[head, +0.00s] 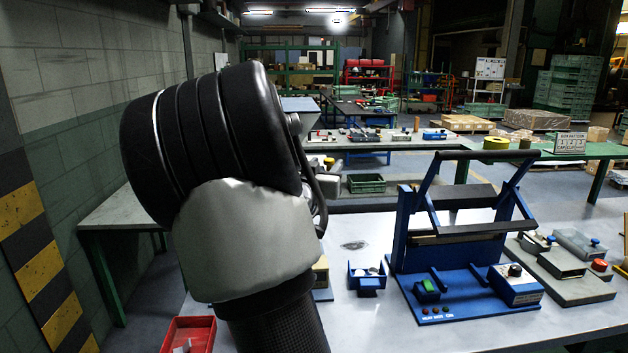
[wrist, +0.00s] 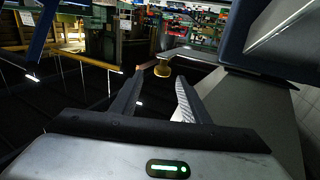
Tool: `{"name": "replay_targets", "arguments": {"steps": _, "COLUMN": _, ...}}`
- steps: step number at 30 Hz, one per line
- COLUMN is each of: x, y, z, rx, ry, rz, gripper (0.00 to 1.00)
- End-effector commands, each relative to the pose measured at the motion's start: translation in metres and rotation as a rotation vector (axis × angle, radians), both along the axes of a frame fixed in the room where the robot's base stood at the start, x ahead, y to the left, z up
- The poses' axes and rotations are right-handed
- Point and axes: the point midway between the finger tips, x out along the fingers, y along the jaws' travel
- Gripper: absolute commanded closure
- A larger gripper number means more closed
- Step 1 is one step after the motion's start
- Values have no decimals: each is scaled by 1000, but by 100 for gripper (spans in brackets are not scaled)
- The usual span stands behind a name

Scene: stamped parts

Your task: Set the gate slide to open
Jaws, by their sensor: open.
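I cannot pick out the gate slide with certainty in either view. My gripper (wrist: 159,84) shows in the wrist view with its two dark fingers apart and nothing held between them. A small yellow round thing (wrist: 162,71) shows just beyond the fingertips; whether it is a knob on the slide or something farther off, I cannot tell. In the head view my arm fills the left middle and hides my gripper and part of the bench behind it.
A blue heat sealer (head: 456,290) with a raised frame stands on the pale bench (head: 375,330). A small blue holder (head: 367,279) is left of it. A grey fixture (head: 565,283) with a red button is at the right. A red bin (head: 187,334) is at lower left.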

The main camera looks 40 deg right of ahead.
Motion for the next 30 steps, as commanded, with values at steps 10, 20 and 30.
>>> {"name": "replay_targets", "arguments": {"steps": 10, "x": -50, "y": 68, "z": 1, "rx": 5, "ry": -2, "rz": 1, "gripper": 58}}
{"name": "replay_targets", "arguments": {"steps": 20, "x": -70, "y": 95, "z": 0, "rx": 1, "ry": 1, "rz": -3, "gripper": 58}}
{"name": "replay_targets", "arguments": {"steps": 30, "x": -71, "y": 95, "z": 0, "rx": 1, "ry": 1, "rz": -3, "gripper": 58}}
